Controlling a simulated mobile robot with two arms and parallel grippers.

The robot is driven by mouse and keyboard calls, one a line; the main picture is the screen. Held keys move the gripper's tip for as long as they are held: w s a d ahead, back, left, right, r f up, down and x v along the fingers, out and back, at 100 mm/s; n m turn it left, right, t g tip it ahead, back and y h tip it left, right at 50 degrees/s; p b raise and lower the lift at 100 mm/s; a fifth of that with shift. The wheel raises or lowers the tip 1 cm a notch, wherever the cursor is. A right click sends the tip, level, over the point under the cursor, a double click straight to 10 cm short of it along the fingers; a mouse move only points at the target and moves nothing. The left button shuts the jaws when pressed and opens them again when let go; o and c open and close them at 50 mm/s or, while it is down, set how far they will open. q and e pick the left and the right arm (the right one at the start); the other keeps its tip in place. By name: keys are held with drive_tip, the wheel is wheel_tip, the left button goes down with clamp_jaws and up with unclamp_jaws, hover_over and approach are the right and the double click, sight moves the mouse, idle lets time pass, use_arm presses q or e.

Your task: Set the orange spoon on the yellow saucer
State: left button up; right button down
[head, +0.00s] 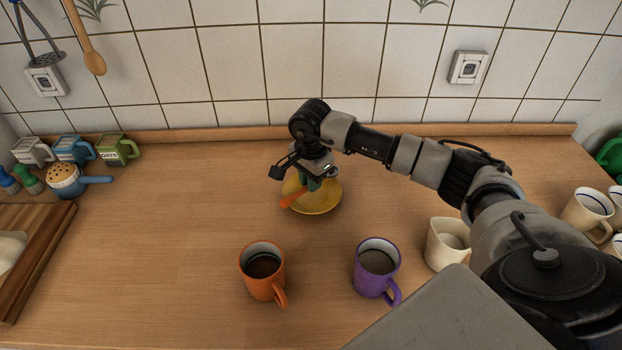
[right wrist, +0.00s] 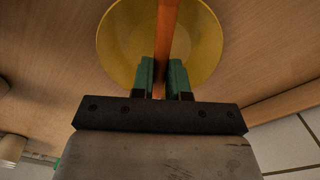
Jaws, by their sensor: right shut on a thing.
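The yellow saucer (head: 322,203) stands on the wooden counter near the middle of the head view. It also fills the upper middle of the right wrist view (right wrist: 120,45). My right gripper (head: 311,184) is over the saucer and points down at it. Its green fingers are shut on the orange spoon (head: 292,197), which runs up between them in the right wrist view (right wrist: 167,30). The spoon lies over the saucer's left part in the head view. I cannot tell whether it touches the saucer. My left gripper is not in view.
An orange mug (head: 263,272) and a purple mug (head: 373,268) stand in front of the saucer. A cream pitcher (head: 446,245) and cream mugs (head: 587,212) are at the right. Small jars (head: 117,150) and a wooden board (head: 38,255) are at the left. The counter left of the saucer is clear.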

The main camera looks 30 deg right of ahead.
drive_tip(key=shift+f, duration=0.3)
drive_tip(key=c, duration=1)
unclamp_jaws()
drive_tip(key=shift+c, duration=0.2)
wheel_tip(320, 180, up, 11)
drive_tip(key=b, duration=0.2)
drive_tip(key=shift+b, duration=0.3)
